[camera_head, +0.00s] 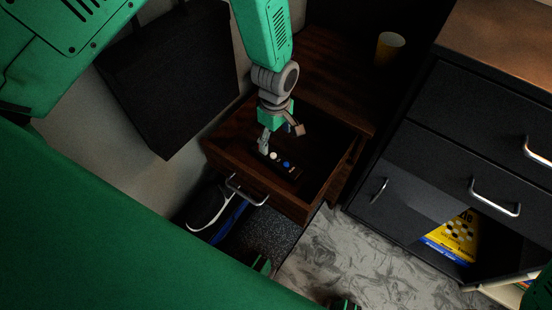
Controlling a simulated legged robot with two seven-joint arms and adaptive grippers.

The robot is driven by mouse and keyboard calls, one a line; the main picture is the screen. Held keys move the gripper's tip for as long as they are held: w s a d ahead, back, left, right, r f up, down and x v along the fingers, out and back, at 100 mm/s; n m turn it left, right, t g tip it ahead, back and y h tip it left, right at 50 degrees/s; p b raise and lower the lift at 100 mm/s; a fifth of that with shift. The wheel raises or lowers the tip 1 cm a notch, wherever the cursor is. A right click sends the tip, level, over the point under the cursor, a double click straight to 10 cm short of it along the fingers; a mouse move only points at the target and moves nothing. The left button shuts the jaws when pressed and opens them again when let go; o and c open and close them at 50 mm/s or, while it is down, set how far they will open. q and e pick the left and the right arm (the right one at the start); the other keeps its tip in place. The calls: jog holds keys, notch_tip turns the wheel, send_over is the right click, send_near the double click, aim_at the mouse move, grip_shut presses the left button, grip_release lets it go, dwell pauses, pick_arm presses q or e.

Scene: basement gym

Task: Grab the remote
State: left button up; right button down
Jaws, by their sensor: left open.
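The remote (284,166) is a small dark bar with one white and one blue round button. It lies inside an open brown wooden drawer (258,195). My left gripper (282,141) points down into the drawer, just above and behind the remote in the picture. Its fingers are spread, with the left finger close to the remote's white-button end. I cannot tell whether that finger touches it. Nothing shows between the fingers.
A yellow cup (389,48) stands on the wooden cabinet top (325,70). A dark drawer unit (455,130) stands at the right, with a yellow game box (453,240) in its lower opening. A shoe (209,207) sits below the drawer. Grey carpet (345,260) is clear in front.

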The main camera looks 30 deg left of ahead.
aim_at(278, 160)
pick_arm(q)
jog(key=f, duration=0.1)
jog(key=f+b, duration=0.1)
jog(key=f, duration=0.1)
jog(key=shift+d+f, duration=0.25)
jog(key=shift+d, duration=0.15)
jog(key=shift+w+d+f, duration=0.1)
jog(key=shift+d+f, duration=0.1)
jog(key=shift+f, duration=0.3)
jog(key=f+b, duration=0.1)
jog(key=f, duration=0.2)
jog(key=f+b, duration=0.1)
jog(key=f, duration=0.1)
jog(key=shift+s+a+f+b, duration=0.1)
jog(key=shift+s+a+b, duration=0.15)
jog(key=shift+b, duration=0.1)
jog(key=shift+f, duration=0.15)
jog(key=shift+d, duration=0.25)
jog(key=shift+r, duration=0.2)
jog(key=c, duration=1.1)
jog(key=shift+c, duration=1.3)
jog(key=shift+a, duration=0.15)
pick_arm(e)
jog(key=f, duration=0.4)
jog(key=shift+d+f, duration=0.25)
jog(key=shift+d, duration=0.1)
